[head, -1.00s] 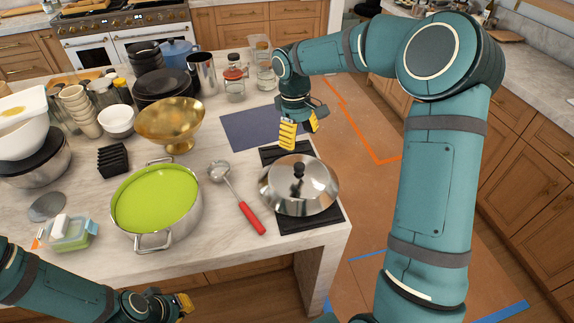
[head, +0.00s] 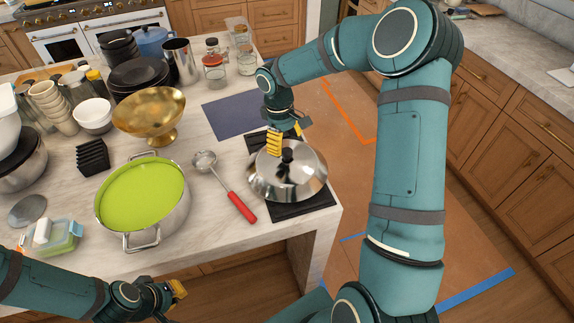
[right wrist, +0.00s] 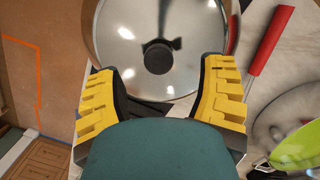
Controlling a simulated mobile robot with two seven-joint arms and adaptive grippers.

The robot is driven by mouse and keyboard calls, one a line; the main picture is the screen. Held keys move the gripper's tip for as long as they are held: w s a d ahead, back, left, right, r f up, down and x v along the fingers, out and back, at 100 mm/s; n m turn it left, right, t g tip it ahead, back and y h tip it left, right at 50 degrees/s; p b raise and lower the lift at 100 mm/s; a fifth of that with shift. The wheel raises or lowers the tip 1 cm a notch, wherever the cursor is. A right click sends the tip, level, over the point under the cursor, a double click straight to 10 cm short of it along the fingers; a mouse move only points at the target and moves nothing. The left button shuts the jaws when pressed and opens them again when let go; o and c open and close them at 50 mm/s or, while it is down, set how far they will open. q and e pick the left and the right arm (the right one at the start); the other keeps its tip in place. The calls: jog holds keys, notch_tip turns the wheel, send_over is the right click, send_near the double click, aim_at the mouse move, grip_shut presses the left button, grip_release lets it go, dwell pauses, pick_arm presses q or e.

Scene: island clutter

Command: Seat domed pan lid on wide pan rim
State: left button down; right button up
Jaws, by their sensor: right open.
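The domed steel pan lid (head: 283,182) with a black knob (head: 286,155) lies dome-up on a black mat (head: 301,208) near the island's right edge. The wide pan (head: 171,219), with two loop handles and a bright green inside, stands to the lid's left, its rim uncovered. My right gripper (head: 285,142) is open just behind and above the lid. In the right wrist view its two yellow fingers (right wrist: 164,92) are spread, with the knob (right wrist: 157,58) beyond and between them, untouched. My left gripper (head: 174,293) is low at the front, off the island's edge; its jaw state is unclear.
A ladle (head: 238,205) with a red handle lies between pan and lid. A gold bowl (head: 150,116) stands behind the pan. A food container (head: 62,238) sits left of the pan. A blue-grey mat (head: 235,116) lies behind the lid, bare.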

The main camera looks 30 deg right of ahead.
aim_at(286, 150)
jog(key=f, duration=0.4)
jog(key=shift+s+d+f, duration=0.15)
jog(key=shift+d+f, duration=0.05)
jog(key=shift+f, duration=0.15)
jog(key=shift+c, duration=0.2)
grip_shut()
